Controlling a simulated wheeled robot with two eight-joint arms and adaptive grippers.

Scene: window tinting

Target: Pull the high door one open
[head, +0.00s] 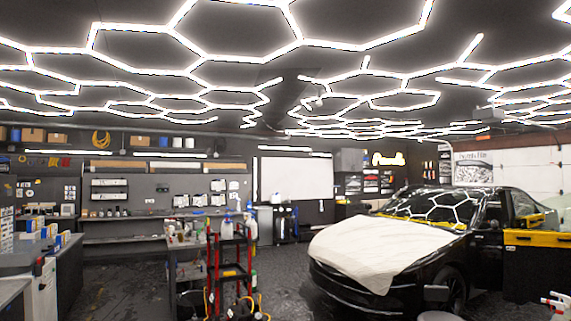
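No door in the head view can be surely told as the high door one. A grey upper cabinet (351,159) hangs on the back wall, right of the whiteboard; it is small here and its door faces look shut. A black car (345,287) stands at the right with a white cover (362,247) over its hood. Neither of my grippers shows in this view.
A red-framed cart (212,275) with bottles stands in the middle front. A workbench (125,238) runs along the back wall, and counters (68,262) stand at the left. A black and yellow unit (536,262) is at the right. Dark floor (110,285) is open left of the cart.

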